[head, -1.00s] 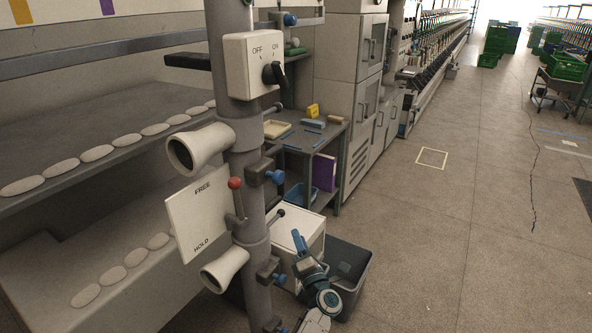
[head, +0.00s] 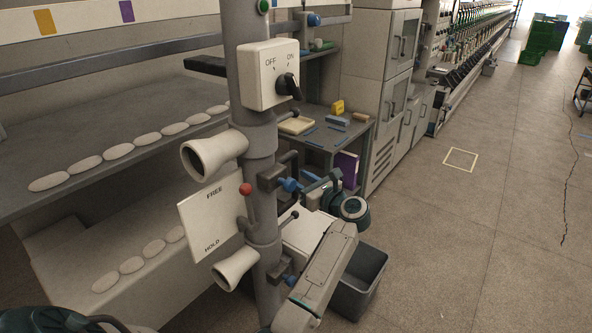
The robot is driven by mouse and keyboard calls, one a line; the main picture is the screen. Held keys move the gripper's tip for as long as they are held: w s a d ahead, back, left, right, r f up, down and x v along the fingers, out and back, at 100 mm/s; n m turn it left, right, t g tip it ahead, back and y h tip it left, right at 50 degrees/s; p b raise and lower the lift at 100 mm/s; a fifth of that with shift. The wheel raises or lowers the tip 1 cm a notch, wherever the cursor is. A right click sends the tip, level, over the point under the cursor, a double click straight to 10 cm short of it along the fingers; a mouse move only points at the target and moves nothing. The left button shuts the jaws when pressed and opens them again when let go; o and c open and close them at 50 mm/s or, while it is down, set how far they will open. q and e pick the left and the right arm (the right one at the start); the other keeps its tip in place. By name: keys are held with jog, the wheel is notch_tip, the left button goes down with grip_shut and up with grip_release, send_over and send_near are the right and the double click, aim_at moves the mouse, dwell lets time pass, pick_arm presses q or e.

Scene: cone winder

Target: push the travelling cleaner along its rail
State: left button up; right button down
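The travelling cleaner (head: 261,180) is a thick grey upright pipe with two cream nozzles on its left. Its switch box (head: 269,75), marked OFF and ON, carries a black knob. A white plate (head: 211,222) reads FREE above and HOLD below; the red-knobbed lever (head: 245,189) stands by the FREE end. A long grey horizontal bar (head: 130,56) passes behind the pipe; I cannot tell whether it is the rail. My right gripper is not in view.
Shelves with rows of white oval pieces (head: 120,151) lie left. Behind the pipe stands a small table (head: 340,142) with small objects. A white box (head: 303,231) and a dark grey bin (head: 369,270) stand low on the right. Open floor (head: 480,220) lies further right.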

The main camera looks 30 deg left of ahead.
pick_arm(q)
jog(key=shift+x, duration=1)
jog(key=shift+a+p, duration=0.25)
jog(key=shift+p, duration=0.05)
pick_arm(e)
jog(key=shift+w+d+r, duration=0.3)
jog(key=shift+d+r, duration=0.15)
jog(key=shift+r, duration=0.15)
pick_arm(q)
grip_shut()
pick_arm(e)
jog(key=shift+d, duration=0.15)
pick_arm(q)
jog(key=shift+s, duration=0.1)
